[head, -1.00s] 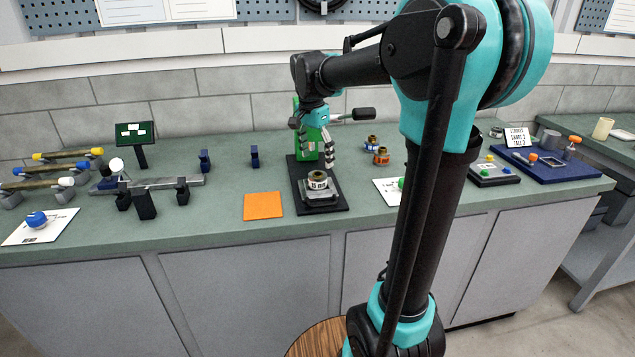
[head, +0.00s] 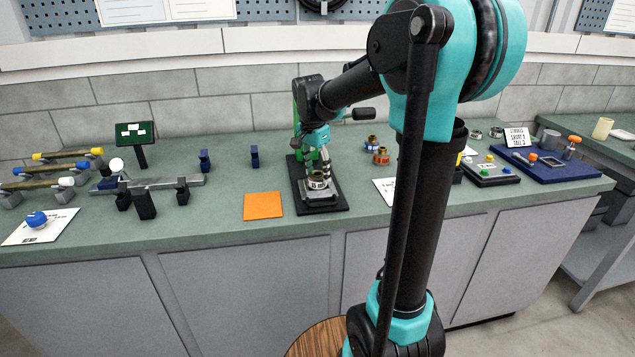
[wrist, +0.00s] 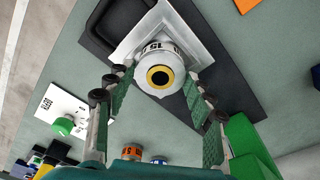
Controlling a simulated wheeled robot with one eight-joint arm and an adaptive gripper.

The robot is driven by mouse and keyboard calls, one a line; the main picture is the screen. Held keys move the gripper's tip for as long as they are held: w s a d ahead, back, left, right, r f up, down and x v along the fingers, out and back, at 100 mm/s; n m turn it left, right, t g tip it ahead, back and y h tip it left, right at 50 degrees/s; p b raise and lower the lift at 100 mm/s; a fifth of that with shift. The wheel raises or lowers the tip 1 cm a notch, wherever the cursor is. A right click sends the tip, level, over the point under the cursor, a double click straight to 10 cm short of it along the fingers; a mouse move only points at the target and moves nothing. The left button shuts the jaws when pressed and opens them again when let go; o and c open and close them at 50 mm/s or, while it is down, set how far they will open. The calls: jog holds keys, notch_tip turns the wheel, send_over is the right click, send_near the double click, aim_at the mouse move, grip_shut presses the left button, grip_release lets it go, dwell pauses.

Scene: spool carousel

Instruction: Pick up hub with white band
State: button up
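The hub with the white band (head: 318,181) stands upright on a small metal plate (head: 332,191) over a black base (head: 325,206). In the wrist view the hub (wrist: 160,72) shows its yellow ring and dark bore, with dark lettering on the white band. My gripper (head: 320,170) is just above and around it in the head view. In the wrist view my gripper (wrist: 156,77) is open, with one finger on each side of the hub and gaps showing. Part of the hub is hidden by the fingers in the head view.
An orange-band hub (head: 381,157) and a blue-band hub (head: 371,142) stand to the right. A green block (wrist: 246,145) rises close beside my right finger in the wrist view. An orange square (head: 263,206) lies flat to the left, with clear bench around it.

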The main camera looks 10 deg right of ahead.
grip_shut()
